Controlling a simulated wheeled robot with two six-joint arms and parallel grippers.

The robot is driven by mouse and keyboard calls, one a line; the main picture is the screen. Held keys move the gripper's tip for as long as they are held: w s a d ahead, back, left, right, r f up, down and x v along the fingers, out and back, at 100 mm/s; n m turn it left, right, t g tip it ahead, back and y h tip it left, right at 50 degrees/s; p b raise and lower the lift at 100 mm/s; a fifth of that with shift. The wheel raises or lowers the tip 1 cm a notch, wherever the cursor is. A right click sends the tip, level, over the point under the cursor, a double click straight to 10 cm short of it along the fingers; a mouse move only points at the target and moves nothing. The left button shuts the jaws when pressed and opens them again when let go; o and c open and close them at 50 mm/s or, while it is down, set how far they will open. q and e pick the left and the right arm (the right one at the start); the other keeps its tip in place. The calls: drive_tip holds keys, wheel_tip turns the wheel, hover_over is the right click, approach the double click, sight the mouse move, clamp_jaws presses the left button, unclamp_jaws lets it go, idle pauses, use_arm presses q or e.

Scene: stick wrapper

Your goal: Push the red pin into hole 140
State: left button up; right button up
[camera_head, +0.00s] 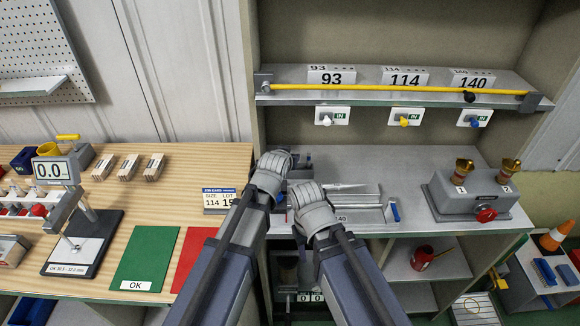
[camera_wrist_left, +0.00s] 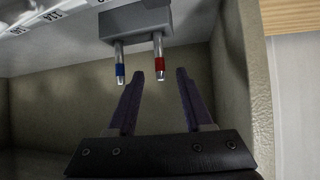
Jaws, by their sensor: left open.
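In the left wrist view a red-banded metal pin (camera_wrist_left: 158,62) hangs from a grey block (camera_wrist_left: 137,22), beside a blue-banded pin (camera_wrist_left: 120,68). My left gripper (camera_wrist_left: 160,76) is open. The red pin's tip shows between its fingertips; I cannot tell whether they touch it. In the head view my left gripper (camera_head: 270,178) is at the middle, over the left end of the grey bench. My right gripper (camera_head: 315,208) is just right of it, its fingers hidden. A 140 sign (camera_head: 473,80) stands on the shelf above a blue plug (camera_head: 475,122). I cannot make out any hole there.
A yellow rod (camera_head: 390,88) runs along the shelf below signs 93 (camera_head: 331,76) and 114 (camera_head: 404,77). A grey box with two brass knobs (camera_head: 472,193) stands at right. A wooden table with a gauge (camera_head: 55,170) and green mat (camera_head: 146,257) is at left.

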use_arm(q)
drive_tip(key=b+x, duration=0.1)
drive_tip(key=x, duration=0.2)
drive_tip(key=shift+w+f, duration=0.2)
drive_tip(key=shift+f, duration=0.05)
drive_tip(key=shift+r, duration=0.1)
clamp_jaws()
